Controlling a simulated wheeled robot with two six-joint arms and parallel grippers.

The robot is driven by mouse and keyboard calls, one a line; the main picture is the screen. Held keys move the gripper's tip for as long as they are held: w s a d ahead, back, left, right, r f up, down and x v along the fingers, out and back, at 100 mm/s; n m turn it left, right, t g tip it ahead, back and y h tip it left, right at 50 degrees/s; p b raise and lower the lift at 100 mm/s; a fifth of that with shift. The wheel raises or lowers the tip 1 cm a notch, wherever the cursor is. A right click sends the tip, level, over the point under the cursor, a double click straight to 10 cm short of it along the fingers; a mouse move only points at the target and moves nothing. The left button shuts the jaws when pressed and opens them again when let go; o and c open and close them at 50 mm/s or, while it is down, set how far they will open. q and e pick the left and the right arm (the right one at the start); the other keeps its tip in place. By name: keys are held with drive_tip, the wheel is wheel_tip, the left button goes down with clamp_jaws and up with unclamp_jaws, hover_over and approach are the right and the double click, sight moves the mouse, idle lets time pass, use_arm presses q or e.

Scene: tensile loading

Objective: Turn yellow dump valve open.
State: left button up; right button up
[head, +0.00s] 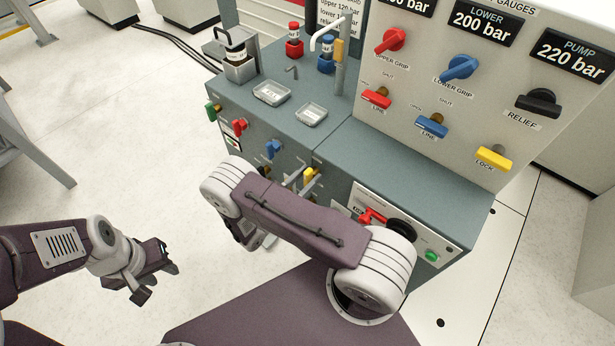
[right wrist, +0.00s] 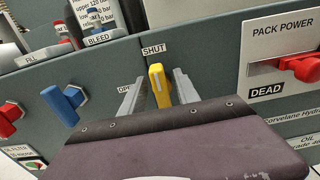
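The yellow dump valve handle (head: 310,175) is on the front face of the grey-green cabinet. In the right wrist view the yellow handle (right wrist: 159,86) stands near upright, just under the SHUT label (right wrist: 153,49). The OPEN label (right wrist: 125,88) is to its left, partly hidden by a finger. My right gripper (right wrist: 158,92) is open, with one finger on each side of the handle and gaps showing. In the head view my right forearm mostly hides this gripper (head: 302,182). My left gripper (head: 158,277) is open and empty over the floor at left.
A blue valve handle (right wrist: 61,104) and a red one (right wrist: 7,124) are left of the yellow handle. The red pack power switch (right wrist: 300,68) is at right. Trays (head: 272,93) and bottles stand on the cabinet top. The yellow LOCK lever (head: 494,159) is on the upper panel.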

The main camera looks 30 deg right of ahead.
clamp_jaws()
drive_tip(key=n+p, duration=0.1)
drive_tip(key=n, duration=0.2)
drive_tip(key=shift+w, duration=0.15)
drive_tip(key=n, duration=0.3)
drive_tip(key=shift+w+a+f+n+p, duration=0.1)
drive_tip(key=shift+w+a+n+p, duration=0.05)
drive_tip(key=shift+n+p, duration=0.2)
drive_tip(key=n, duration=0.5)
drive_tip(key=shift+w+f, duration=0.2)
drive_tip(key=shift+f, duration=0.05)
drive_tip(key=n, duration=0.6)
drive_tip(key=shift+a+f, duration=0.1)
drive_tip(key=shift+f, duration=0.2)
drive_tip(key=shift+n, duration=0.25)
